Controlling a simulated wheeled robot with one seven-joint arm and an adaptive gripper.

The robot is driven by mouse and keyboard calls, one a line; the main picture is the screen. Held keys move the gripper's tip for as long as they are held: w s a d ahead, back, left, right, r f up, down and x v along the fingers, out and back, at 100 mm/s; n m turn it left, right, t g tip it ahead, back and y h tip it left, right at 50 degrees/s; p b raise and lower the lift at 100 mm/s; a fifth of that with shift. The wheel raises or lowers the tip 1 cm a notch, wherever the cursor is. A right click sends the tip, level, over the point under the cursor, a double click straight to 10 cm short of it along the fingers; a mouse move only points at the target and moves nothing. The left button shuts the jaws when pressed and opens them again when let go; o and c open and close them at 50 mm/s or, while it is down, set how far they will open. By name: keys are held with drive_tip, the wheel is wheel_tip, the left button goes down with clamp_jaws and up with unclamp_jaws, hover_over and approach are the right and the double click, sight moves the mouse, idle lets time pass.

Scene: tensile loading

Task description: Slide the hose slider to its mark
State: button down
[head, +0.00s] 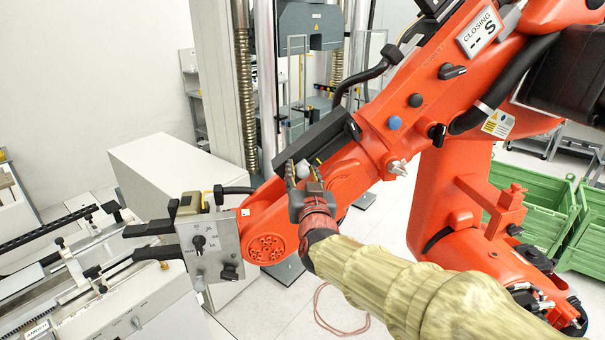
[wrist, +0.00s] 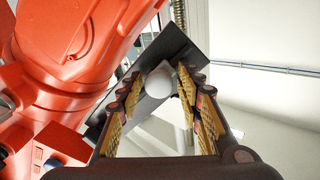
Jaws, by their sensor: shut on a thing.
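The hose slider shows as a pale round knob (head: 304,169) on a dark, slanted plate (head: 318,138) along the red arm's upper side. In the wrist view the white knob (wrist: 159,82) sits between the yellow-padded fingers, in front of the dark plate (wrist: 176,45). My gripper (head: 303,176) reaches up from below with its fingers on either side of the knob. In the wrist view my gripper (wrist: 160,92) is shut on the knob, near the fingertips. I cannot make out the slider's mark in either view.
The large red robot arm (head: 350,165) fills the middle, with black hoses (head: 375,72) beside the plate. A grey control box (head: 210,245) stands left of my gripper. Green crates (head: 540,220) are at the right. Open floor (head: 270,310) shows below.

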drive_tip(key=shift+d, duration=0.1)
drive_tip(key=d+r+b, duration=0.2)
drive_tip(key=d, duration=0.1)
drive_tip(key=shift+w+d+r, duration=0.2)
drive_tip(key=shift+w+r, duration=0.1)
drive_tip(key=shift+w, duration=0.1)
drive_tip(key=c, duration=1.5)
unclamp_jaws()
drive_tip(key=shift+s, duration=0.1)
approach(314, 155)
drive_tip(key=s, duration=0.3)
drive_tip(key=s+d, duration=0.1)
drive_tip(key=s, duration=0.1)
drive_tip(key=shift+s, duration=0.35)
